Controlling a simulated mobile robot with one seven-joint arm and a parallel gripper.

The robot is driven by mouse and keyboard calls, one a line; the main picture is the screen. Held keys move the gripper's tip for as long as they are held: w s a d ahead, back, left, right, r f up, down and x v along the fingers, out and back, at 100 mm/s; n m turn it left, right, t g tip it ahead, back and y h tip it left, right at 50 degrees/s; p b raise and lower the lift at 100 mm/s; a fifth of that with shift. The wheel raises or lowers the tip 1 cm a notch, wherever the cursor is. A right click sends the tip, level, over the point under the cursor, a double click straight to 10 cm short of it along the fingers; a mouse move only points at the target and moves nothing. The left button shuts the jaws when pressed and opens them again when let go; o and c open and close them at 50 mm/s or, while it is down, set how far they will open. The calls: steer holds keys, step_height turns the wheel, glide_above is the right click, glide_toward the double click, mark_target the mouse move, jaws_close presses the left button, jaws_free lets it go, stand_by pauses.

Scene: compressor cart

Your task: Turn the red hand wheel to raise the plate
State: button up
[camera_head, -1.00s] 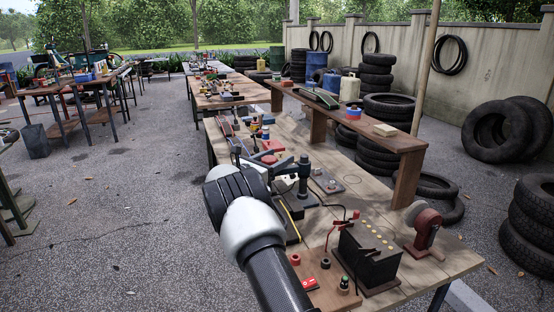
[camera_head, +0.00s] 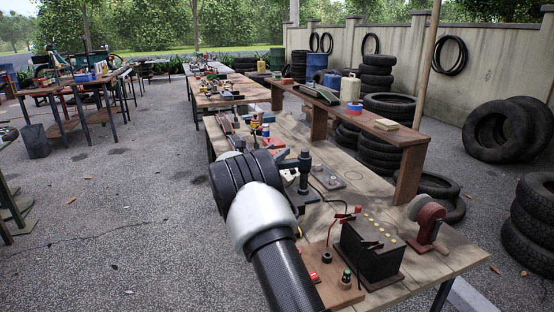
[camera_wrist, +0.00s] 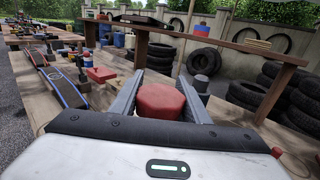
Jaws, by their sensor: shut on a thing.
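In the wrist view, the red hand wheel (camera_wrist: 160,102) shows as a faceted red top between the two grey fingers of my gripper (camera_wrist: 168,80). The fingers lie on either side of it, and my gripper is shut on it. The lower part of the wheel is hidden by my gripper's body. In the head view, my arm and wrist cover the wheel and its mount. I cannot make out the plate in either view.
A black battery-like box (camera_head: 371,250) and a red grinder-like tool (camera_head: 430,222) stand at the bench's near end. A wooden shelf (camera_head: 366,125) runs along the bench's right side. Several tools lie farther back.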

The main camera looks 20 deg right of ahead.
steer(key=shift+o, duration=0.2)
steer(key=n+t+y, duration=0.1)
steer(key=n+t+y+b, duration=0.1)
steer(key=t+y, duration=0.1)
steer(key=shift+w+a+f+n, duration=0.1)
steer(key=shift+w+a+n, duration=0.15)
steer(key=shift+n, duration=0.15)
steer(key=n+t+y, duration=0.1)
steer(key=y, duration=0.1)
steer(key=n+t+y, duration=0.1)
steer(key=y, duration=0.1)
steer(key=a+n+t+y, duration=0.1)
steer(key=n+y, duration=0.1)
steer(key=shift+w, duration=0.3)
steer(key=n+y, duration=0.1)
steer(key=y, duration=0.1)
steer(key=a+n+t+y+p, duration=0.1)
steer(key=n+y, duration=0.1)
steer(key=shift+w+y, duration=0.15)
steer(key=shift+y, duration=0.25)
steer(key=shift+c, duration=0.2)
steer(key=shift+o, duration=0.2)
steer(key=shift+a+n+y+p, duration=0.25)
steer(key=shift+n+y+p, duration=0.15)
steer(key=shift+n+y, duration=0.25)
steer(key=shift+a+n+y+p, duration=0.25)
steer(key=shift+n+y+p, duration=0.2)
steer(key=shift+y, duration=0.4)
steer(key=shift+a+y, duration=0.1)
steer(key=shift+y, duration=0.2)
